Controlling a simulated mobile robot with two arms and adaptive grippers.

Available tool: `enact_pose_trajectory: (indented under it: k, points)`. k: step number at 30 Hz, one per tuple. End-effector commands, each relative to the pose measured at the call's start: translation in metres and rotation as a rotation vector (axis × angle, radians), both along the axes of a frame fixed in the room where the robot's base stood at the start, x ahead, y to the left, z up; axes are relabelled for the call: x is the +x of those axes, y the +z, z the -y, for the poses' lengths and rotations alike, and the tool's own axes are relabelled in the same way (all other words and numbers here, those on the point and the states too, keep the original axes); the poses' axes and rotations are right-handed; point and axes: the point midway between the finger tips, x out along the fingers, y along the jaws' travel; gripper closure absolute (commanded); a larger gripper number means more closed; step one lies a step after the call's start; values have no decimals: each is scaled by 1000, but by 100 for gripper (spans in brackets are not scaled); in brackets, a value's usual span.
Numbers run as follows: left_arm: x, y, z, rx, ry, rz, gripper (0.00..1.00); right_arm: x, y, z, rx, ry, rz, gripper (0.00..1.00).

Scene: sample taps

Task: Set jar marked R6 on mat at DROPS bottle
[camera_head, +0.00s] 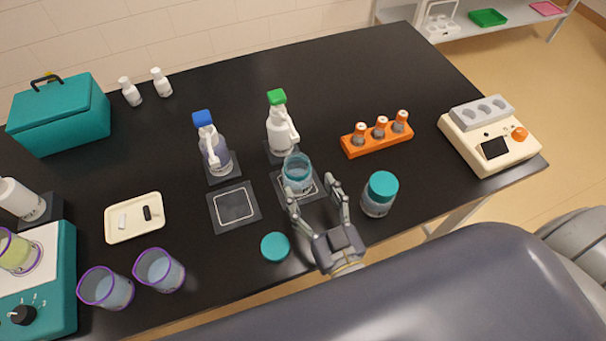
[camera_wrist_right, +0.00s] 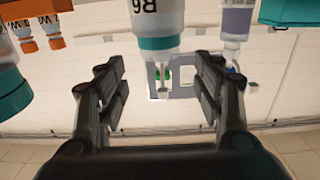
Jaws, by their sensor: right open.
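The open jar (camera_head: 297,174) has a bluish rim and stands upright on the dark mat (camera_head: 316,191) in front of the green-topped pump bottle (camera_head: 279,137). In the right wrist view, which is upside down, the jar (camera_wrist_right: 158,22) shows a label that looks like R6. My right gripper (camera_head: 313,191) is open, its fingertips at the near side of the jar and apart from it in the wrist view. A blue-topped pump bottle (camera_head: 217,158) stands to the left, behind an empty mat (camera_head: 233,207). I cannot read either bottle's name. My left gripper is not in view.
A teal-lidded jar (camera_head: 379,195) stands close right of my gripper. A loose teal lid (camera_head: 275,247) lies to its left. An orange rack (camera_head: 377,139) holds small bottles. Two purple-rimmed beakers (camera_head: 160,270) and a cream tray (camera_head: 134,218) are at left.

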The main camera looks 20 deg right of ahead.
Motion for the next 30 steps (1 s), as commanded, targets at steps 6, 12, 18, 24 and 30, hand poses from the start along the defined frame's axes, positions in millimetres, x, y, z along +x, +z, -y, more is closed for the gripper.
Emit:
enact_pose_trajectory:
  k: [6,12,18,24,30]
  points:
    - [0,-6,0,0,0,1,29,-28,-1,1,1,0,-1,38]
    - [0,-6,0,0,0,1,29,-34,1,1,1,0,2,38]
    - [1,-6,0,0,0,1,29,-34,1,1,1,0,1,38]
    - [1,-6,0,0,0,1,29,-34,1,1,1,0,1,38]
    - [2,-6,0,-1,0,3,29,-34,0,1,1,0,1,38]
